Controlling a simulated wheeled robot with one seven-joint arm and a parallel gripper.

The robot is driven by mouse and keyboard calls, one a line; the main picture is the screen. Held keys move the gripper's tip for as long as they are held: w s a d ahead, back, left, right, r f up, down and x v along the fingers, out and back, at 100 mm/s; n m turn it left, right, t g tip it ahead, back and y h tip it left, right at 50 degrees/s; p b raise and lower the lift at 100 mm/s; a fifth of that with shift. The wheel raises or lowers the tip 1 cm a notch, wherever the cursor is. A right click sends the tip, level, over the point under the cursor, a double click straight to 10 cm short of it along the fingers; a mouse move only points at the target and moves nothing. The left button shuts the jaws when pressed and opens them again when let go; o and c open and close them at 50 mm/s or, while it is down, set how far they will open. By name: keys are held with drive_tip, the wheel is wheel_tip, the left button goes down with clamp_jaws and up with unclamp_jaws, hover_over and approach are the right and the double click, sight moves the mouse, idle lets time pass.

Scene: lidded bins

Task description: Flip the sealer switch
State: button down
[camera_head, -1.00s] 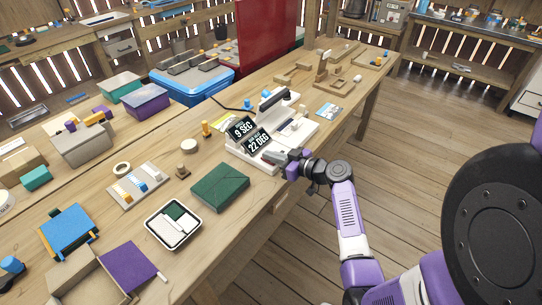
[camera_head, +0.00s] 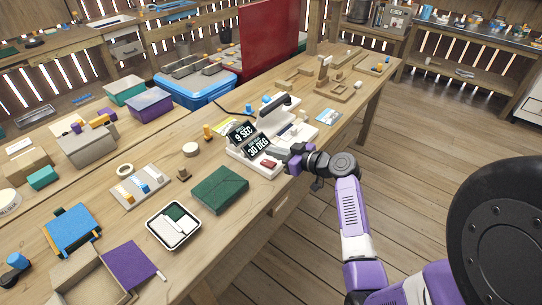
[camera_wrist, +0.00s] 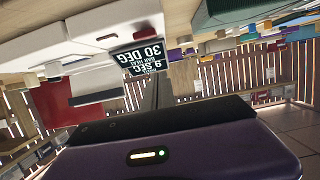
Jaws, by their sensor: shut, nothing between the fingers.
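The sealer (camera_head: 240,160) is a white device on the workbench with a raised dark-topped arm (camera_head: 274,106). In the wrist view the display (camera_wrist: 139,57) appears upside down beside the sealer's white body (camera_wrist: 110,20). My gripper (camera_head: 278,153) is shut and empty, just right of the 30 DEG display and slightly above the red switch. I cannot tell whether it touches the sealer.
A green box (camera_head: 220,190) and a white tray (camera_head: 150,230) lie nearer on the bench. A yellow-orange peg (camera_head: 207,132) and a round pale disc (camera_head: 190,149) stand left of the sealer. Floor to the right is clear.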

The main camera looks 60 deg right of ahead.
drive_tip(key=r+v, duration=0.1)
drive_tip(key=v, duration=0.6)
drive_tip(key=shift+w+b, duration=0.2)
drive_tip(key=shift+b, duration=0.15)
